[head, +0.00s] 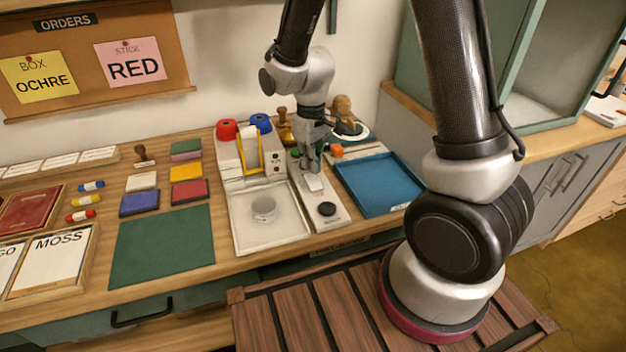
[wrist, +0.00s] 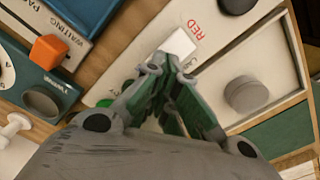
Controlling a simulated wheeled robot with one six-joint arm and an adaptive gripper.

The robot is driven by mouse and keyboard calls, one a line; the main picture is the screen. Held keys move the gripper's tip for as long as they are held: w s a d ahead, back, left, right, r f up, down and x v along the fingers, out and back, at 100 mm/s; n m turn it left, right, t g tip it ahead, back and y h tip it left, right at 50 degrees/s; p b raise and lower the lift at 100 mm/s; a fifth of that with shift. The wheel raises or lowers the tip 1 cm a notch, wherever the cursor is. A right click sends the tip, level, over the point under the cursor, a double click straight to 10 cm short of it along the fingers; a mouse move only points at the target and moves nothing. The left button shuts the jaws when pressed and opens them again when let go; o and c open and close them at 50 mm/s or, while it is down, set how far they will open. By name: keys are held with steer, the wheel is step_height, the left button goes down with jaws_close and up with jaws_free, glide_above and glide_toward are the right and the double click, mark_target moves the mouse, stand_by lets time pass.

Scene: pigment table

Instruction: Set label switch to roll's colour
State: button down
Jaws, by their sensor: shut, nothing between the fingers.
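The narrow white label panel (head: 333,217) stands at the middle of the table in the head view. In the wrist view it shows as a pale panel (wrist: 213,33) with RED printed in red. A white switch piece (wrist: 178,44) sits beside that word; its exact setting is hard to tell. My gripper (head: 313,168) is shut and empty over the panel's far part. In the wrist view my gripper's fingertips (wrist: 166,68) are close to the white piece; contact cannot be told. A yellow-framed holder (head: 249,153) stands left of the panel; I cannot make out the roll's colour.
A white tray (head: 287,231) with a grey round piece (head: 264,208) lies left of the panel, a blue tray (head: 392,202) right. Red (head: 227,129) and blue (head: 261,122) round pieces stand behind. A green mat (head: 162,246) is clear. The pink order card (head: 131,62) reads STICK RED.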

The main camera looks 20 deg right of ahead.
mark_target(312, 176)
steer(key=shift+f, duration=1.2)
stand_by(0.6)
steer(key=shift+r, duration=3.5)
steer(key=shift+s, duration=0.1)
